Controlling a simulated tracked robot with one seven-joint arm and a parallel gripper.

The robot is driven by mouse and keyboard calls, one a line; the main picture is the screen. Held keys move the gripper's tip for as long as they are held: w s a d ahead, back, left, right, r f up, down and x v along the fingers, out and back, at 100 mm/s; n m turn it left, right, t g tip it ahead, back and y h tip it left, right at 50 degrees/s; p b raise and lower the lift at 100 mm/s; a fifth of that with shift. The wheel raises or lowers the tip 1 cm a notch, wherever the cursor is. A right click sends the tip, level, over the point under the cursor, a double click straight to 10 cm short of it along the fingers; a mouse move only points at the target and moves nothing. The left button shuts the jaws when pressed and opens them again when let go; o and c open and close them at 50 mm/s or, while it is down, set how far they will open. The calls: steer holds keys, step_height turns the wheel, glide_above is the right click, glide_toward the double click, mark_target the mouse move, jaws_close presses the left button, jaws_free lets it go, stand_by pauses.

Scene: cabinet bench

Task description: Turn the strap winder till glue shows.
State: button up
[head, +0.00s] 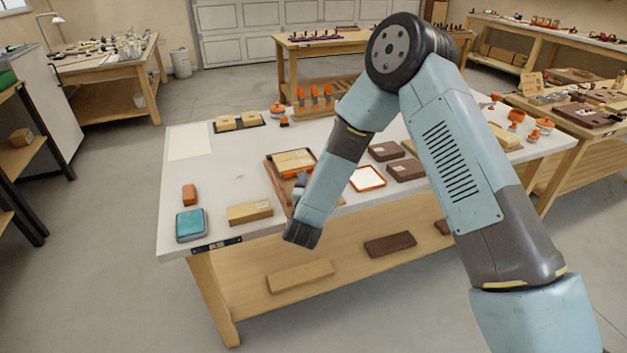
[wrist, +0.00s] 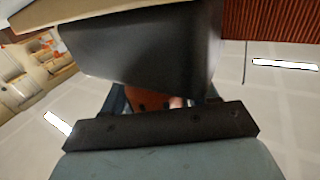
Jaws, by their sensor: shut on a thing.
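A pale wooden workpiece (head: 292,160) with a dark band at its edge lies on a brown board near the bench's front. My gripper (wrist: 160,102) is at the near side of this workpiece, largely hidden by my wrist in the head view. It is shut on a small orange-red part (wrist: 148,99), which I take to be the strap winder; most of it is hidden. A large dark block (wrist: 140,45) fills the middle of the wrist view. Joint lines and any glue are too small or hidden to tell.
The white bench top (head: 230,180) holds a teal box (head: 191,225), a red-brown block (head: 189,194), a wooden block (head: 250,212) and an orange-rimmed tray (head: 368,178). Orange clamps (head: 315,94) stand behind. The bench's left part has free room.

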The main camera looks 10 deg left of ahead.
steer(key=shift+d+m+h, duration=0.1)
steer(key=shift+m+h, duration=0.7)
steer(key=shift+h, duration=0.4)
steer(key=o, duration=1)
steer(key=shift+c, duration=0.2)
steer(key=shift+s, duration=0.1)
steer(key=s, duration=1.3)
steer(key=shift+s+a, duration=0.2)
steer(key=shift+s, duration=0.05)
steer(key=shift+f, duration=0.1)
